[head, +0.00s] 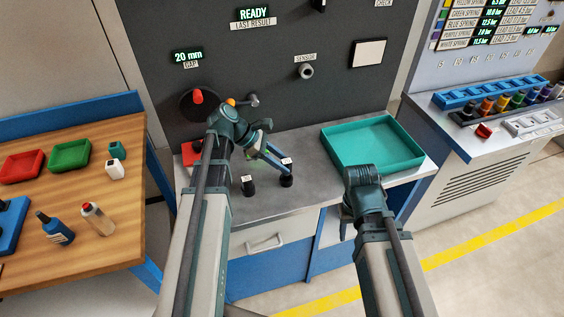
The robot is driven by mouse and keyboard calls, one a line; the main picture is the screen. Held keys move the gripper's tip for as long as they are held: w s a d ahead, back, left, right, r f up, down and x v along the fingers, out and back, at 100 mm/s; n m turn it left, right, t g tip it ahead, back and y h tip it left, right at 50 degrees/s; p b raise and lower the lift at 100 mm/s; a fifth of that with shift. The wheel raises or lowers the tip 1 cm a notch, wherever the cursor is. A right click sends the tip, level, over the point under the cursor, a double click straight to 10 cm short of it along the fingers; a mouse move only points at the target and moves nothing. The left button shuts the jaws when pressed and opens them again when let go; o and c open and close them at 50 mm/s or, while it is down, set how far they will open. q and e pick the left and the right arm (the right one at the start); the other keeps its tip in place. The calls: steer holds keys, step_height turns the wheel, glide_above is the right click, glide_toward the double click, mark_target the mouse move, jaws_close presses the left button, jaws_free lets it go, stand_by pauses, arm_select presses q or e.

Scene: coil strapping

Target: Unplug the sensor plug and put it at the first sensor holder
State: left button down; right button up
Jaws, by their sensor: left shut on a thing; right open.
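The sensor socket (306,71) is a grey ring under the SENSOR label on the dark panel. No plug can be made out in it. My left gripper (283,165) reaches over the bench top and is shut at a black piece with a white label (287,180). I cannot tell whether this piece is the plug, a holder or both together, or whether it touches the bench. A similar black piece with a white label (248,187) stands just left of it, apart from the gripper. My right gripper (347,214) is open in front of the bench, its fingers mostly hidden by its wrist.
A teal tray (413,160) fills the right of the bench top (308,193). A red knob (198,97) and a lever (253,100) stick out of the panel. A wooden table (124,215) stands left, and a grey cabinet (470,150) with several colored pieces stands right.

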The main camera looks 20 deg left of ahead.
arm_select(q)
steer(key=shift+f, duration=0.25)
steer(key=shift+f+b, duration=1.45)
steer(key=shift+b, duration=0.2)
steer(key=shift+c, duration=2)
jaws_free()
steer(key=shift+r, duration=0.1)
steer(key=p+v, duration=1)
steer(key=v, duration=0.3)
steer(key=shift+a+r, duration=0.25)
steer(key=shift+a, duration=0.05)
